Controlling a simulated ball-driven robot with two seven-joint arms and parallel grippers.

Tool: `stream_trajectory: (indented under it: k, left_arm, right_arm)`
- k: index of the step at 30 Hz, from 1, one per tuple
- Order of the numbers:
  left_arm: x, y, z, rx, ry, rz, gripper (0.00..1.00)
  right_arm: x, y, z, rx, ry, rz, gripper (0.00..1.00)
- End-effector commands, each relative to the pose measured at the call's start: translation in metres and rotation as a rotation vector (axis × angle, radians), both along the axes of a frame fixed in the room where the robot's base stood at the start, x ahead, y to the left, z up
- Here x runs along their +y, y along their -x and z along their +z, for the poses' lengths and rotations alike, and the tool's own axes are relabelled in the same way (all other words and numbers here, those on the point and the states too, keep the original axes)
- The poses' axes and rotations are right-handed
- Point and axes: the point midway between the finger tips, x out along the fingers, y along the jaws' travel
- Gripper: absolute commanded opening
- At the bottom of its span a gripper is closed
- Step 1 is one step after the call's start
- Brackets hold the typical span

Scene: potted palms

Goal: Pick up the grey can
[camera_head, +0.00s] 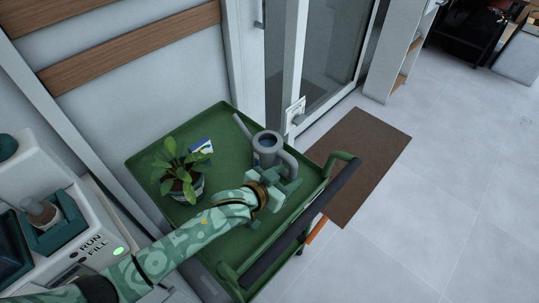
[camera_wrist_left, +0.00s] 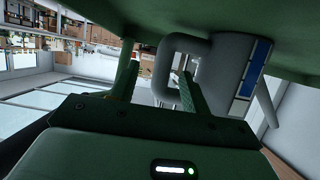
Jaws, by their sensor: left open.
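The grey can (camera_head: 267,150) is a watering can with a spout, a looped handle and a blue and white patch. It stands on the green cart top. In the left wrist view its body (camera_wrist_left: 229,62) is at upper right, the picture being tilted. My left gripper (camera_head: 283,180) is at the handle side of the can. In the wrist view its fingers (camera_wrist_left: 157,84) are apart, with the can's handle (camera_wrist_left: 163,68) showing between them. One finger lines up with the gap between handle and body. I cannot tell if either touches. My right gripper is not in view.
The green cart (camera_head: 218,120) has a raised rim and a push handle (camera_head: 318,208) at right. A potted plant (camera_head: 182,178) and a small blue and white card (camera_head: 201,147) are on it, left of the can. A white machine (camera_head: 62,215) stands at left. A brown mat (camera_head: 365,150) lies beyond.

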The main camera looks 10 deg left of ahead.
Motion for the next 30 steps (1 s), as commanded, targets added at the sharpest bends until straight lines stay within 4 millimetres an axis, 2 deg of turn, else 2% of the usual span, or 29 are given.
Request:
stream_trajectory:
  k: [1, 6, 14, 15, 20, 30]
  left_arm:
    - [-0.004, -0.009, -0.009, 0.002, 0.000, -0.001, 0.47]
    - [-0.016, -0.028, -0.018, 0.005, -0.001, 0.000, 0.47]
    - [-0.019, -0.032, -0.015, 0.002, -0.001, 0.000, 0.47]
    - [-0.019, -0.032, -0.015, 0.002, -0.001, 0.000, 0.44]
    - [-0.019, -0.032, -0.015, 0.002, -0.001, 0.000, 0.00]
    - [-0.019, -0.032, -0.012, -0.001, -0.001, 0.000, 0.00]
  right_arm:
    - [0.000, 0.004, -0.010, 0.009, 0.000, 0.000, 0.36]
    - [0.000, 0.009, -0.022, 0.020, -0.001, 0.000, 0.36]
    - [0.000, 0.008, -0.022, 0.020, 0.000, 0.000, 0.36]
    - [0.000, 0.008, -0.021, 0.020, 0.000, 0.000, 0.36]
    - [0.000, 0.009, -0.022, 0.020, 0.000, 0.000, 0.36]
    - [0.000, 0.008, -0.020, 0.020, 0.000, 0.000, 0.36]
